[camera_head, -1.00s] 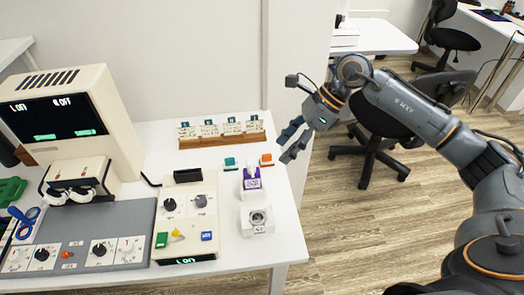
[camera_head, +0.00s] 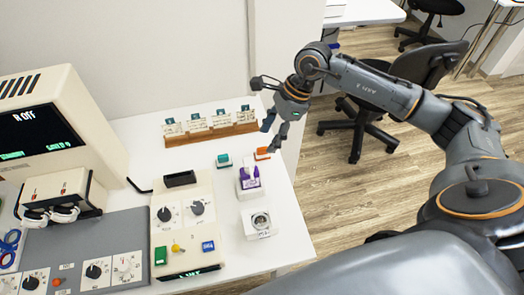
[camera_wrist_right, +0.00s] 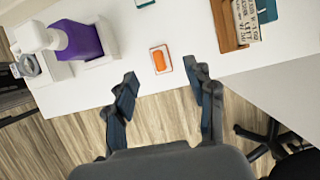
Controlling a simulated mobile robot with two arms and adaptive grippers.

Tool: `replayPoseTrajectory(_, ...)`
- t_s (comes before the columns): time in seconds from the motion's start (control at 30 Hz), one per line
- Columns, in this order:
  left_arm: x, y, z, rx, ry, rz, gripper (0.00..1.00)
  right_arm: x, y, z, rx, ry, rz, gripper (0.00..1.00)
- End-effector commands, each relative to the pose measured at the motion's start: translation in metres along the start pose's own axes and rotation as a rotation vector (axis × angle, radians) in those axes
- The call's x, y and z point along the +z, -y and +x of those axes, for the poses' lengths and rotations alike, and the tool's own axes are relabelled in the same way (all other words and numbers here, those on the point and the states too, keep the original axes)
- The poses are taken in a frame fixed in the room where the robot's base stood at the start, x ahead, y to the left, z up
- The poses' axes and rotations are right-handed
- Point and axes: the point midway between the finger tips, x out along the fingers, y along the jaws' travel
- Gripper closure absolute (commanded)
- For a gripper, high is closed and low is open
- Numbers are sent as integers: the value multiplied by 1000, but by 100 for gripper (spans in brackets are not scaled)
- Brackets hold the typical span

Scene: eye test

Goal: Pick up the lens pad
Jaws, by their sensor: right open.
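No label tells me which item is the lens pad. A small orange pad (camera_head: 262,153) in a pale holder lies near the table's right edge. A similar green pad (camera_head: 223,160) lies to its left. My right gripper (camera_head: 274,134) is open and empty, above and slightly right of the orange pad in the head view. In the right wrist view the orange pad (camera_wrist_right: 159,60) shows between and just beyond the open fingertips (camera_wrist_right: 161,74), apart from them. There the green pad is only partly visible at the top edge. My left gripper is not in view.
A purple bottle (camera_head: 249,177) in a white holder and a white block with a round socket (camera_head: 259,224) stand nearby on the white table (camera_head: 225,262). A wooden rack of cards (camera_head: 186,140) is behind. Control boxes and a beige monitor fill the left.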

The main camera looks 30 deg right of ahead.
Motion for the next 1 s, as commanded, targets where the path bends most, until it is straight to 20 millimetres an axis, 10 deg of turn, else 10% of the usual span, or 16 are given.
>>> replayPoseTrajectory(0.3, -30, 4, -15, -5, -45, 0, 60, 3, -2, 36, 5, 0, 1, 45)
replayPoseTrajectory(0.7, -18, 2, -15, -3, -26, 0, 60, 1, -1, 55, 1, 0, 0, 45)
replayPoseTrajectory(1.0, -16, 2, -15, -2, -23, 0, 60, 1, -1, 55, 1, 0, 0, 90)
